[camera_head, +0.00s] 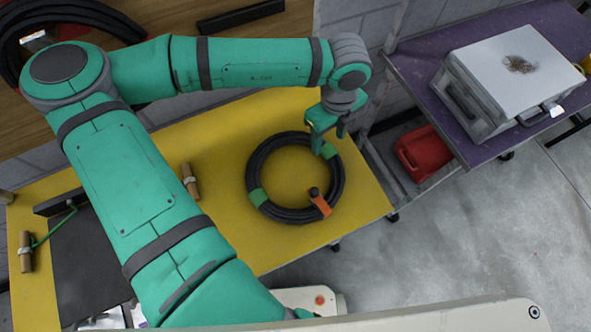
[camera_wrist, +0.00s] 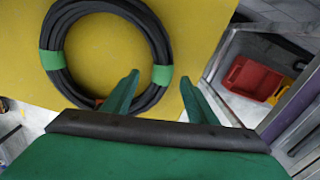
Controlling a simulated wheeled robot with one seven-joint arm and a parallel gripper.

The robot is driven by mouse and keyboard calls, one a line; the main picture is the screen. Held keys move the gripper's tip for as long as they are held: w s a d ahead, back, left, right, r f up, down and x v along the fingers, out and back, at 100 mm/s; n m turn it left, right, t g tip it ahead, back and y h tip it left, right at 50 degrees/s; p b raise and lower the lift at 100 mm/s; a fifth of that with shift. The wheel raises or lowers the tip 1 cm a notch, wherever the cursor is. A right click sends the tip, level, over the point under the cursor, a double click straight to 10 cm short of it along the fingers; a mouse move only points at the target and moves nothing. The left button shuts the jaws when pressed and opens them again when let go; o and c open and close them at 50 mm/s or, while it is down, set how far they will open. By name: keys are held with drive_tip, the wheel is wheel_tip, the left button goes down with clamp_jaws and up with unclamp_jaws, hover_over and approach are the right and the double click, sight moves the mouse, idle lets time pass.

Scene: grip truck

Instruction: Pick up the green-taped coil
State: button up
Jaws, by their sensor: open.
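The green-taped coil (camera_head: 265,148) is a black cable ring lying flat on the yellow tabletop (camera_head: 225,150). It carries green tape wraps and an orange piece (camera_head: 320,203) on its near right side. My gripper (camera_head: 330,138) is open, over or beside the coil's upper right edge in the head view. In the wrist view, my open gripper (camera_wrist: 159,80) has a taped part of the coil (camera_wrist: 155,45) showing between and just beyond its fingertips. The fingers look empty. Their height above the coil cannot be told, and the left finger overlaps the coil's edge.
A red bin (camera_head: 423,153) sits low right of the yellow table. A purple table (camera_head: 425,75) at the right bears a metal case (camera_head: 515,65). Wooden-handled tools (camera_head: 190,181) lie left of the coil. A dark bar (camera_head: 240,16) lies on the wooden surface behind.

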sight(328, 150)
drive_tip(key=shift+s+d+f, duration=0.15)
drive_tip(key=shift+f, duration=1.35)
drive_tip(key=shift+s+d+f, duration=0.1)
drive_tip(key=shift+f, duration=1.35)
clamp_jaws()
